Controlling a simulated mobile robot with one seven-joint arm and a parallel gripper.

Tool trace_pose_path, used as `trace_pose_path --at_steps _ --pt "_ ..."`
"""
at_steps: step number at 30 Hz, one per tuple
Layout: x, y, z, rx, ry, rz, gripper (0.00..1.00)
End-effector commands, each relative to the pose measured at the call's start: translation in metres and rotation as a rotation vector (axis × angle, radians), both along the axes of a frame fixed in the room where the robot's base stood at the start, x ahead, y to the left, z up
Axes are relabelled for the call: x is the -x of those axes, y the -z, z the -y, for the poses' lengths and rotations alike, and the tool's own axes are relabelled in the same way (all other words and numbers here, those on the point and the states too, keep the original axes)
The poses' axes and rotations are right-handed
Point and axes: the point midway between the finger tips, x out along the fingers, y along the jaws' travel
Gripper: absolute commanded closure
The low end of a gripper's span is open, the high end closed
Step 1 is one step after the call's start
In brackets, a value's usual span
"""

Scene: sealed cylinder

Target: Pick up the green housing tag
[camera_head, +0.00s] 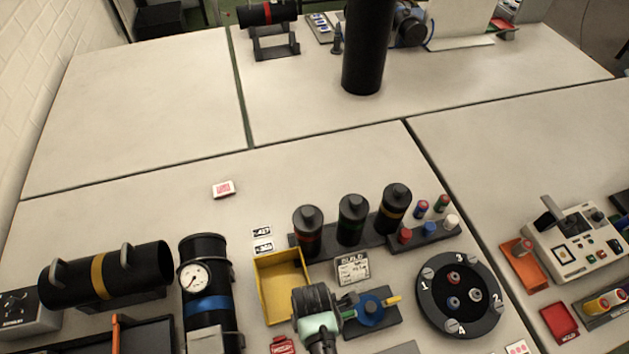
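A small green piece (349,299), which looks like the green housing tag, shows at the left side of a dark plate (390,325) with a blue disc (370,309) on it. A yellow tab (393,299) sticks out on the disc's right. My gripper (335,305), dark with a mint-green wrist, is right beside the green piece on its left. It partly covers the plate's left end. Its fingers are hard to make out, so I cannot tell whether it touches the green piece or is open or shut.
A yellow bin (262,286) stands left of my gripper. Behind are three black cylinders (351,220) on a rack and a small sign (352,269). A round numbered dial (430,308) is to the right. A black cylinder with a gauge (208,250) is farther left. The table behind is mostly clear.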

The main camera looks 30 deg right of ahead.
Motion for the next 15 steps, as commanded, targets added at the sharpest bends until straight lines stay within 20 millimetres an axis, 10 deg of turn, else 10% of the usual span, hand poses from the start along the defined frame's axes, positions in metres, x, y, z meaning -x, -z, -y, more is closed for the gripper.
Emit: trace_pose_path --at_steps 5,15 --pt "-0.0002 0.0002 0.0002 0.000 0.000 0.000 0.54" --pt "-0.0001 0.0000 0.0000 0.000 0.000 0.000 1.00"
